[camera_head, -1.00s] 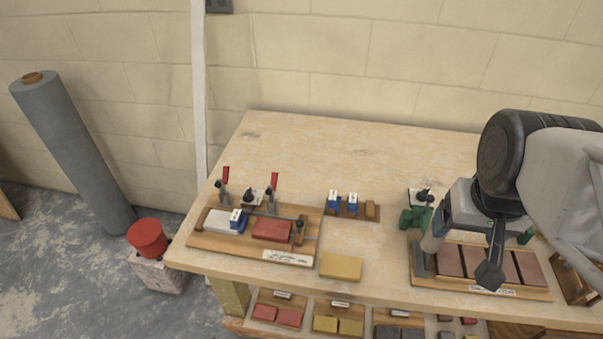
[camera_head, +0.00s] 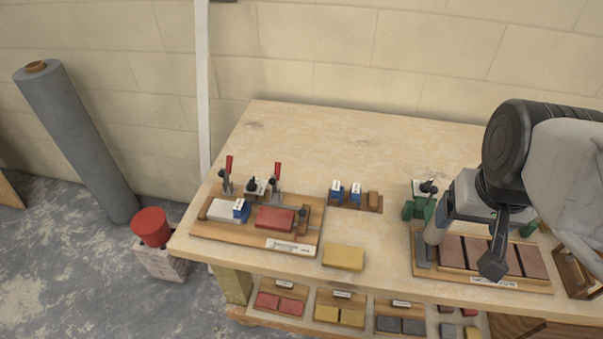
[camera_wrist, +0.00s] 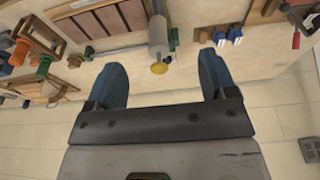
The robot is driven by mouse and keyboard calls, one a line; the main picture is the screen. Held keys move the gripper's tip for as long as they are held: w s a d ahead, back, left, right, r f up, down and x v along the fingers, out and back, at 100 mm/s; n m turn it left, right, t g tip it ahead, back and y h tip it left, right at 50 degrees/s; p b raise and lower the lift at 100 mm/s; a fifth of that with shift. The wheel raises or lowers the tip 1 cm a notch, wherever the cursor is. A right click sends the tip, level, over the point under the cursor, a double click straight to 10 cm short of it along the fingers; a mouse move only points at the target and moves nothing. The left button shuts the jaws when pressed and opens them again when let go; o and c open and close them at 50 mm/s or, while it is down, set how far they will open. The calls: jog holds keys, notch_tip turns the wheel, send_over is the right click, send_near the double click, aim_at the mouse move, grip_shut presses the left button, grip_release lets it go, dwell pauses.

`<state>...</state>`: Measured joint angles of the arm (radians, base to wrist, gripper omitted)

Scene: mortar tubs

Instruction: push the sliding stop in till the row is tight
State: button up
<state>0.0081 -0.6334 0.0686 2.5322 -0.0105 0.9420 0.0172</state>
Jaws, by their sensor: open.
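A row of reddish-brown tiles (camera_head: 490,256) lies in a wooden board (camera_head: 515,287) at the right of the bench. A grey plate (camera_head: 423,252) at the row's left end looks like the sliding stop; a grey cylinder (camera_head: 436,230) stands by it. In the wrist view the tiles (camera_wrist: 100,20) are at the upper left, and the cylinder (camera_wrist: 157,35) with a yellow end shows between my fingers. My gripper (camera_wrist: 161,66) is open, with a finger either side of the cylinder in that view. Contact cannot be told. My arm hides part of the board's back side.
To the left stand a fixture with a red block (camera_head: 275,219) and red-handled clamps, a small rack of blue pieces (camera_head: 355,193) and a loose yellow block (camera_head: 343,257). Green parts (camera_head: 420,208) stand behind the board. The bench's back middle is clear.

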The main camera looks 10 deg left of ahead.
jog(key=shift+c, duration=0.2)
jog(key=shift+w+a, duration=0.1)
jog(key=c, duration=0.5)
jog(key=shift+w+a, duration=0.15)
jog(key=shift+w, duration=0.05)
jog(key=shift+c, duration=0.2)
jog(key=n+g+y, duration=0.1)
jog(key=n+g, duration=0.3)
jog(key=n, duration=0.7)
send_over(303, 210)
jog(key=w, duration=0.1)
notch_tip(303, 210, down, 14)
jog(key=f, duration=0.1)
jog(key=shift+d+r, duration=0.25)
jog(key=shift+d, duration=0.15)
jog(key=shift+f, duration=0.15)
jog(key=shift+s+a+f, duration=0.15)
jog(key=shift+s+f, duration=0.05)
jog(key=shift+f, duration=1)
jog(key=shift+s+a+f, duration=0.1)
jog(key=shift+s+f, duration=0.05)
jog(key=shift+f, duration=1.1)
jog(key=shift+s+a+f, duration=0.15)
jog(key=shift+s+f, duration=0.05)
jog(key=shift+f, duration=1)
jog(key=shift+c, duration=0.4)
